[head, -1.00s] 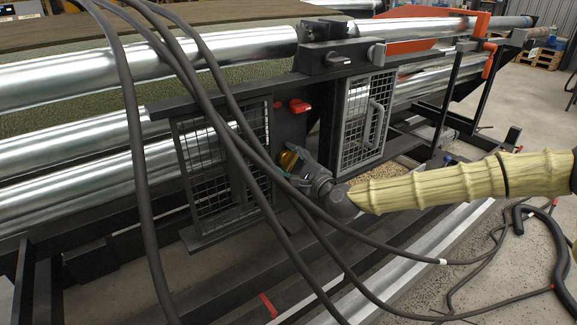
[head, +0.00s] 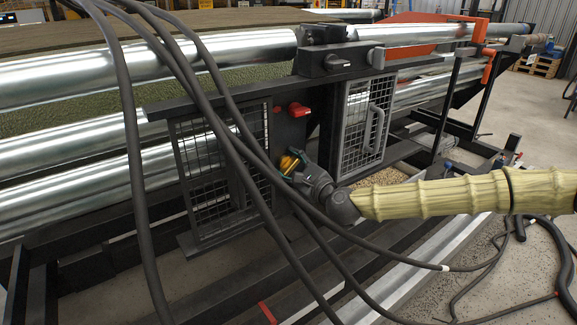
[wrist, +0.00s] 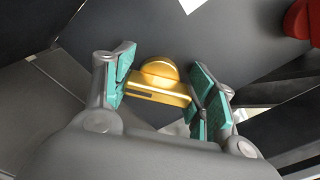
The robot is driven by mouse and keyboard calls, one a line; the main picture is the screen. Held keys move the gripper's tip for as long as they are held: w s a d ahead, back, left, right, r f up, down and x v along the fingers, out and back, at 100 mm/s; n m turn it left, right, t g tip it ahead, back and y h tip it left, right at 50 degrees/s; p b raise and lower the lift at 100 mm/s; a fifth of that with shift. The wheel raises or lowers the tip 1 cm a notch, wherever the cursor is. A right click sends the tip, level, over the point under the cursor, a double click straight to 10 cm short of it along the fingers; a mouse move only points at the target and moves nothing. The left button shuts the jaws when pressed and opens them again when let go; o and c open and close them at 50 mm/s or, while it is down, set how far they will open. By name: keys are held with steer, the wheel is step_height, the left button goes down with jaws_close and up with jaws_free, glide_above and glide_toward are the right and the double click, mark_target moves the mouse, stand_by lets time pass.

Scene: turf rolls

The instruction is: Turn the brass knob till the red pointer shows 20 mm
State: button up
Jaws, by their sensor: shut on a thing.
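The brass knob (wrist: 158,82) sits between the two green-padded fingers of my gripper (wrist: 163,92) in the wrist view, with its flat bar and rounded top showing. My gripper is shut on it. In the head view the yellow brass knob (head: 288,164) shows small beside the green finger pads, on the dark panel between two mesh doors. My gripper (head: 296,166) reaches it from the lower right. The red pointer and the mm scale cannot be made out in either view.
A red handle (head: 298,109) sits on the panel above the knob and also shows in the wrist view (wrist: 299,20). Mesh doors flank the panel at left (head: 215,165) and right (head: 364,122). Thick black cables (head: 135,150) hang across the front of the head view.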

steer(key=o, duration=1)
steer(key=v, duration=1.2)
steer(key=shift+f, duration=0.1)
